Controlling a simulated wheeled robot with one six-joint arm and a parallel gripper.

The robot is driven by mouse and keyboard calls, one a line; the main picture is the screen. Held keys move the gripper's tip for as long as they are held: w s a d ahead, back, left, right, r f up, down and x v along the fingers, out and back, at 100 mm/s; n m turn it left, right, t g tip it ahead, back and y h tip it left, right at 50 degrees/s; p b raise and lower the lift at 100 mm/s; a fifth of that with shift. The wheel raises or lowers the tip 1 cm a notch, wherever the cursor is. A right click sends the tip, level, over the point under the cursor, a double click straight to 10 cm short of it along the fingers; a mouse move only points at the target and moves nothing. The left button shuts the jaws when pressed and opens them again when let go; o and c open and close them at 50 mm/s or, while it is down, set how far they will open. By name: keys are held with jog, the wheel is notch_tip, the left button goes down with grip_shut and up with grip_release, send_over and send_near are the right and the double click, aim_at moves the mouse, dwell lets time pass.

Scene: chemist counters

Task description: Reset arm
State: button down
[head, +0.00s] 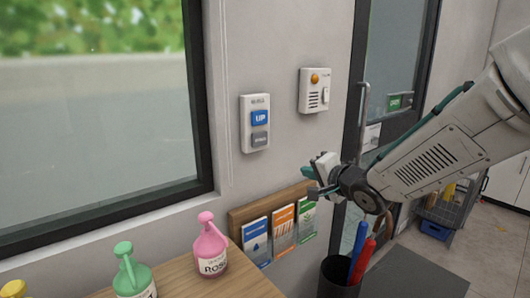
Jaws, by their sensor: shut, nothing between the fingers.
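My gripper (318,178) is in the middle of the head view, at the end of my white arm, which reaches in from the right. Its fingers are shut and hold nothing. It is in front of the wall, below the white box with an orange button (314,89) and to the lower right of the wall switch with a blue UP button (260,117). It appears apart from both.
A pink bottle (211,248) and a green bottle (133,277) stand on the wooden counter (240,285). A leaflet rack (240,215) is on the wall below my gripper. A dark bin (338,282) holds umbrellas. A glass door (395,70) is behind my arm.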

jog(key=s+d+f+n+g+h, duration=0.3)
jog(key=s+d+g+h, duration=0.1)
jog(key=s+d, duration=0.25)
jog(key=s+d+f+n+g+h, duration=0.2)
jog(key=s+d+f+g+h, duration=0.25)
jog(key=s, duration=0.35)
jog(key=s+r+n+g+y, duration=0.1)
jog(key=s+r+n+g, duration=0.1)
jog(key=s, duration=0.9)
jog(key=s+r+n+g+y, duration=0.1)
jog(key=s+r, duration=0.2)
jog(key=s, duration=0.8)
jog(key=shift+d+r+n+g, duration=0.3)
jog(key=shift+d+n+g, duration=0.05)
jog(key=shift+d+n, duration=0.05)
